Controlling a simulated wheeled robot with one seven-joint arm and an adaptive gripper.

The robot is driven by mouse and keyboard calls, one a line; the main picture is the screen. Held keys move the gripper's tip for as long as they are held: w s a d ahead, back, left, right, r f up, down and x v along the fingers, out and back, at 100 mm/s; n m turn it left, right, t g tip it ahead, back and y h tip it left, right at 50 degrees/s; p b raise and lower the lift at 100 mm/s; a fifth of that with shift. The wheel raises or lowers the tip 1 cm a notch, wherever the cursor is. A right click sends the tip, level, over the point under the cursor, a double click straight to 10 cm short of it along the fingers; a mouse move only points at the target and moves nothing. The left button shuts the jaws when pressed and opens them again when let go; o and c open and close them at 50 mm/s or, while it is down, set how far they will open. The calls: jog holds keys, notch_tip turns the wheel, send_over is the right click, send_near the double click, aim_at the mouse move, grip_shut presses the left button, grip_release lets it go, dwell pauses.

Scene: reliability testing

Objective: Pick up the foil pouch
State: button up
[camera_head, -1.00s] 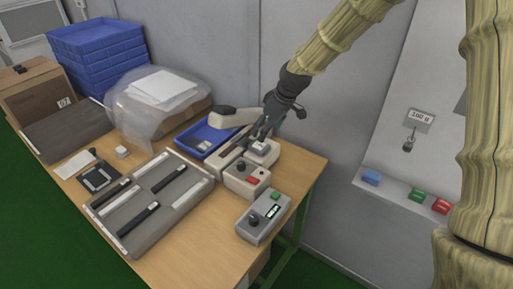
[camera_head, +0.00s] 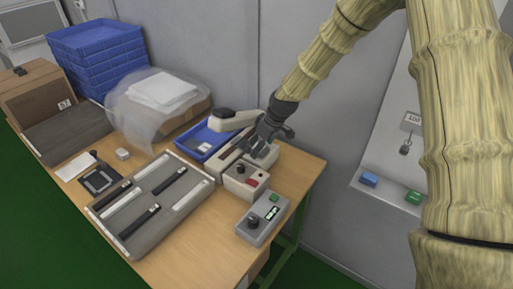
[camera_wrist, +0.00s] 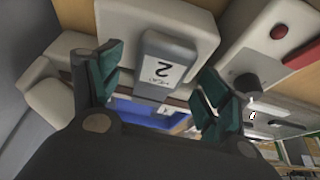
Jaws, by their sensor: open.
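My gripper (camera_head: 262,144) is open over the pale sealer-like machine at the right back of the table. The blue tray also shows in the wrist view (camera_wrist: 135,112), partly hidden.
A control box with a black knob and red button (camera_head: 246,181) stands just in front of my gripper. A grey fixture tray (camera_head: 183,213) fills the middle. A clear bag (camera_head: 128,112) is behind left.

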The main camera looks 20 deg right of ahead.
jog(key=shift+w+a+f, duration=0.15)
jog(key=shift+f, duration=0.25)
jog(key=c, duration=1.1)
jog(key=shift+c, duration=0.2)
jog(key=shift+r, duration=0.15)
